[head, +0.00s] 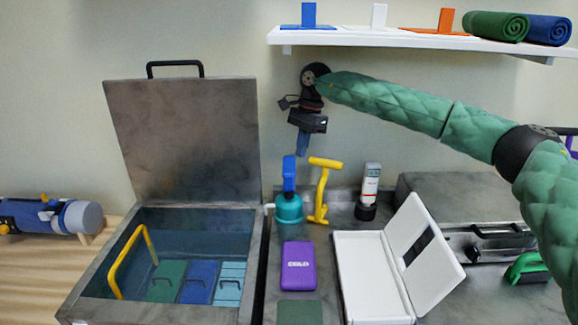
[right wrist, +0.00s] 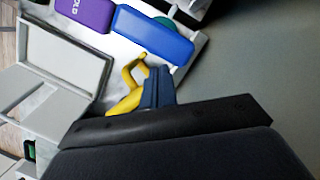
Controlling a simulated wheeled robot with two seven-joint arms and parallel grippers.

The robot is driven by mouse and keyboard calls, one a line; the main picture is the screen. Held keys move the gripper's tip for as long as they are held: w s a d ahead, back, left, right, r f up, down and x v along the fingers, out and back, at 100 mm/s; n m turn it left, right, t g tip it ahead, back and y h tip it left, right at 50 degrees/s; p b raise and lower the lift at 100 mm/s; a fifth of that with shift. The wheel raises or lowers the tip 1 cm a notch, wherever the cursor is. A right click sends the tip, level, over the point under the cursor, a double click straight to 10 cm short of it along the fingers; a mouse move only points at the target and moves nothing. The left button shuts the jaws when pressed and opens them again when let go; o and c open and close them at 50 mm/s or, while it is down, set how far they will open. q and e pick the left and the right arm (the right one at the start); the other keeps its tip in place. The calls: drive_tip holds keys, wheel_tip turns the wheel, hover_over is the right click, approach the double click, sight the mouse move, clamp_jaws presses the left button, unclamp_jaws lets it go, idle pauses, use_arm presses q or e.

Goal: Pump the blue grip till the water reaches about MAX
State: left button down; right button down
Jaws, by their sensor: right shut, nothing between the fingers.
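The blue grip (head: 289,172) stands upright on top of a round teal pump body (head: 289,208) with a short pale spout pointing left, towards the open metal water tank (head: 262,262). The tank holds bluish water; I cannot make out a MAX mark. My right gripper (head: 302,153) points down with its blue fingers together and empty, just above and slightly right of the blue grip. In the right wrist view its fingers (right wrist: 158,88) show apart from the long blue grip (right wrist: 152,36). My left gripper is not in view.
A yellow handle (head: 322,185) stands close right of the pump. A purple pack (head: 299,266) lies in front, an open white case (head: 360,270) to the right. The tank's lid (head: 185,140) stands raised. A white shelf (head: 400,40) hangs above my right arm.

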drive_tip(key=shift+b+v, duration=0.3)
drive_tip(key=shift+v, duration=1.75)
drive_tip(key=shift+f, duration=0.1)
